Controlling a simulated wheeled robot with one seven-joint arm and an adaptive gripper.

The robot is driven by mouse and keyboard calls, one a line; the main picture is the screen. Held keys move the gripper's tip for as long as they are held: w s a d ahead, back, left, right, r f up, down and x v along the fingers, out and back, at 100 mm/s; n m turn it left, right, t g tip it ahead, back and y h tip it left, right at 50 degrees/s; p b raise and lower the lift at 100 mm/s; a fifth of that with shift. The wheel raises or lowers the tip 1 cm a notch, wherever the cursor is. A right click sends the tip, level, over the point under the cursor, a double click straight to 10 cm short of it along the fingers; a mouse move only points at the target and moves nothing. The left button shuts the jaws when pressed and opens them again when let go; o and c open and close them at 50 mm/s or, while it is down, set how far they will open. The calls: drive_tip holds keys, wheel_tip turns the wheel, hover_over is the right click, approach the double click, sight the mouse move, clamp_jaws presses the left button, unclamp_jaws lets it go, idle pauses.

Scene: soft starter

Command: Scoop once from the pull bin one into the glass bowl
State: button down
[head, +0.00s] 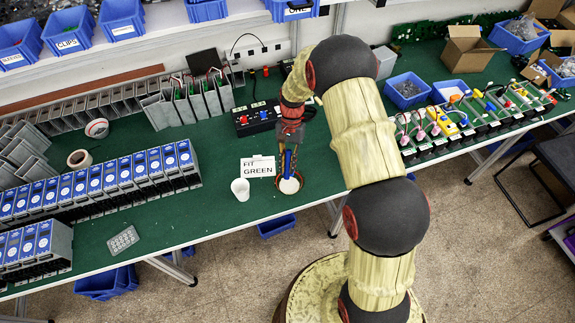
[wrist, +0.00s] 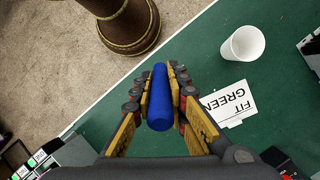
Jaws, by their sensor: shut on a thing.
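My gripper (head: 287,165) is shut on a blue handle (head: 287,163), held over the front edge of the green table. The handle also shows as a blue cylinder between the fingers in the wrist view (wrist: 160,95). In the head view a round white thing (head: 289,186) shows at its lower end; I cannot tell if it is the scoop's head. A blue bin (head: 290,11) with a handle on its front hangs at the top, near a "ONE" label. I cannot make out a glass bowl.
A white cup (head: 240,189) and a "FIT GREEN" card (head: 257,166) are beside my gripper. A black button box (head: 256,119) stands behind. Blue-faced units (head: 110,175) line the left; coloured parts on stands (head: 470,118) fill the right. Bare table lies left of the cup.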

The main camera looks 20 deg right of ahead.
drive_tip(key=shift+s+a+t+h+b, duration=0.25)
drive_tip(key=shift+s+t+h+b, duration=0.45)
drive_tip(key=shift+t, duration=0.25)
drive_tip(key=shift+s+a+t+h+b, duration=0.25)
drive_tip(key=shift+s+t+h+b, duration=0.2)
drive_tip(key=shift+t+b, duration=0.45)
